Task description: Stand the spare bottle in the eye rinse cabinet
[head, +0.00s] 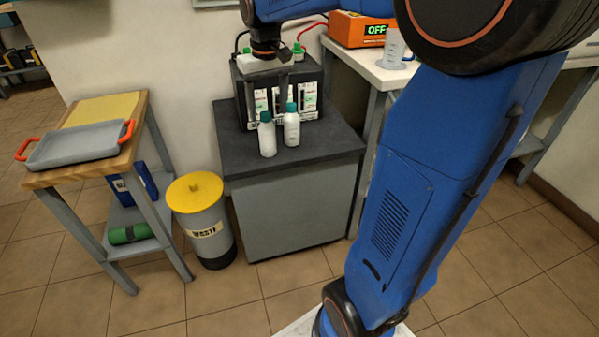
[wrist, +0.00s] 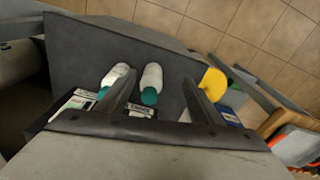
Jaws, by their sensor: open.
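Two white bottles with teal caps stand upright side by side on the dark top of a grey stand: a left bottle (head: 267,139) and a right bottle (head: 291,128). I cannot tell which is the spare. My gripper (head: 268,110) is open and points down above and behind them, over the batteries. In the wrist view my gripper (wrist: 160,78) shows its two fingers apart, with one bottle (wrist: 152,76) seen between them and the other (wrist: 117,74) outside the left finger. Nothing is held. I see nothing that I can identify as the eye rinse cabinet.
Black batteries (head: 318,95) stand behind the bottles on the stand (head: 338,147). A yellow-lidded waste bin (head: 208,228) and a wooden-topped table with a grey tray (head: 75,145) are to the left. A white bench with an orange charger (head: 358,30) and a jug (head: 394,47) is right.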

